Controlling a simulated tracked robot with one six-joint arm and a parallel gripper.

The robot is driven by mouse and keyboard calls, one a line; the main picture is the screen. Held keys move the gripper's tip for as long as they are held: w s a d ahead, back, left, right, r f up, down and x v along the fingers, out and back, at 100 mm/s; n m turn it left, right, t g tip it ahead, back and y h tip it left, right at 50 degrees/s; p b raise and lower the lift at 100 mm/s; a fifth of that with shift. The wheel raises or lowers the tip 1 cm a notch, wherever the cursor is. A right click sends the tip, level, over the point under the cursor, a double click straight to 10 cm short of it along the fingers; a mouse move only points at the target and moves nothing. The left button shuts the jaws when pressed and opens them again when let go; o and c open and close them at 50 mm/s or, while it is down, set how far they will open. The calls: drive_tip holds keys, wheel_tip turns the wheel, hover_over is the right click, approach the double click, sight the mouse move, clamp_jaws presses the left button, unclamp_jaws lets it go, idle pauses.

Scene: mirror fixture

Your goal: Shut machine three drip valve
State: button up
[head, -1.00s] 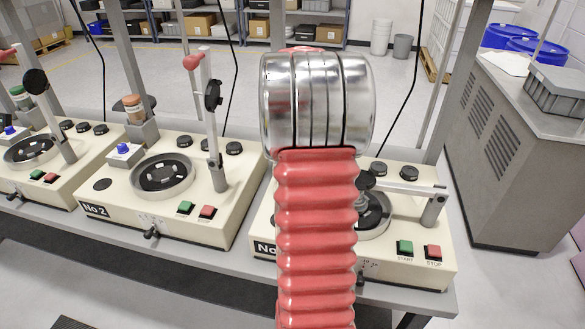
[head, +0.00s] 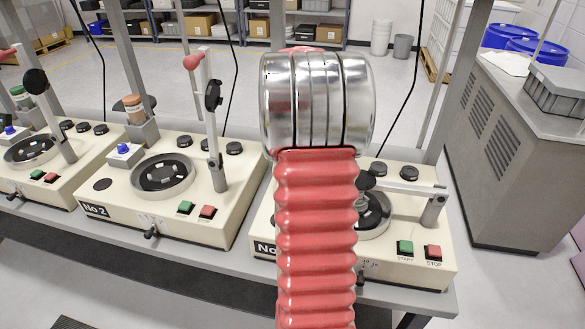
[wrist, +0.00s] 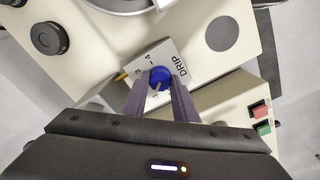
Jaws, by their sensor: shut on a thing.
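The blue drip valve knob (wrist: 160,77) sits on a pale block (wrist: 151,58) marked "DRIP" with a number scale, in the wrist view. A small pale pointer shows on the knob's lower side. My gripper (wrist: 159,89) has its two purple fingers on either side of the knob, shut on it. In the head view the rightmost machine (head: 432,272) stands behind my red arm. Its label shows only "No", the number hidden. My arm hides its left part, and neither its drip valve nor my gripper can be seen there.
In the wrist view a black knob (wrist: 48,38) and the red (wrist: 261,110) and green (wrist: 263,129) buttons lie to the sides. In the head view machine No 2 (head: 165,195) stands left of my arm. A grey cabinet (head: 510,150) stands at the right.

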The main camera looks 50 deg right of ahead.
drive_tip(key=n, duration=0.5)
drive_tip(key=shift+w+r+n, duration=0.1)
drive_tip(key=shift+n, duration=0.2)
drive_tip(key=n, duration=0.4)
drive_tip(key=shift+n, duration=0.4)
drive_tip(key=o, duration=1.1)
drive_tip(key=shift+c, duration=0.2)
wheel_tip(320, 180, up, 14)
drive_tip(key=shift+f, duration=0.2)
